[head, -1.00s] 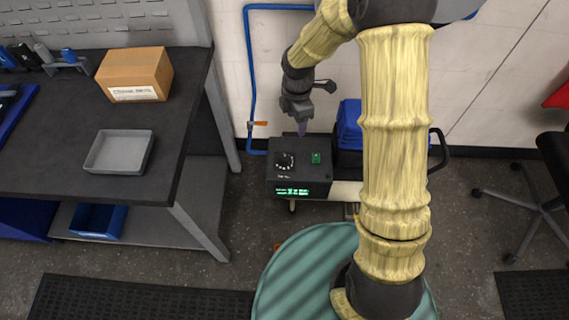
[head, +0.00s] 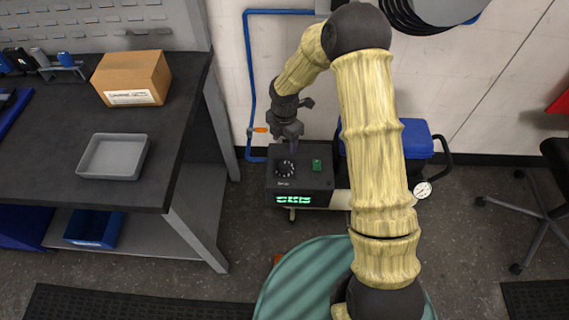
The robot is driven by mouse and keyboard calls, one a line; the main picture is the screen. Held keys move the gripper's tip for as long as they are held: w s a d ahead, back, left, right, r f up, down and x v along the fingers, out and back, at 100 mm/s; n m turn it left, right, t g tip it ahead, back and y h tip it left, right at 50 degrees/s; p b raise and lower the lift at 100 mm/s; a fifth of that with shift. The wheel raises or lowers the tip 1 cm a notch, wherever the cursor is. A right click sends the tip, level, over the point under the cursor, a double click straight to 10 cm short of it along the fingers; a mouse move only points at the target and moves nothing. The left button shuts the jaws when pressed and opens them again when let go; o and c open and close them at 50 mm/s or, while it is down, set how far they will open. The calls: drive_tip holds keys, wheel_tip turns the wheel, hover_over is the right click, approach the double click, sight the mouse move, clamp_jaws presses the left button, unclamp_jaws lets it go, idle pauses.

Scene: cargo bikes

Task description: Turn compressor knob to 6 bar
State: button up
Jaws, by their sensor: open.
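The compressor's black control box (head: 318,180) stands low near the wall, with a green lit display (head: 294,199) on its front whose text is too small to read. On its top face is a round black knob (head: 286,169) with pale marks around it; the setting cannot be read. A green switch (head: 317,165) sits to the right of the knob. My gripper (head: 293,146) points down at the rear edge of the box, just behind and slightly right of the knob. Its fingers are small and dark here. It appears empty, and contact with the box cannot be told.
A workbench (head: 165,165) with a grey tray (head: 113,156) and a cardboard box (head: 132,77) stands at left. A blue pipe (head: 248,85) with an orange-handled valve (head: 260,130) runs along the wall. A blue case (head: 416,140) and a gauge (head: 423,190) are right of the box.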

sight(284, 165)
wheel_tip(284, 165, down, 13)
drive_tip(key=shift+f+b, duration=0.2)
drive_tip(key=shift+b, duration=0.4)
drive_tip(key=c, duration=1)
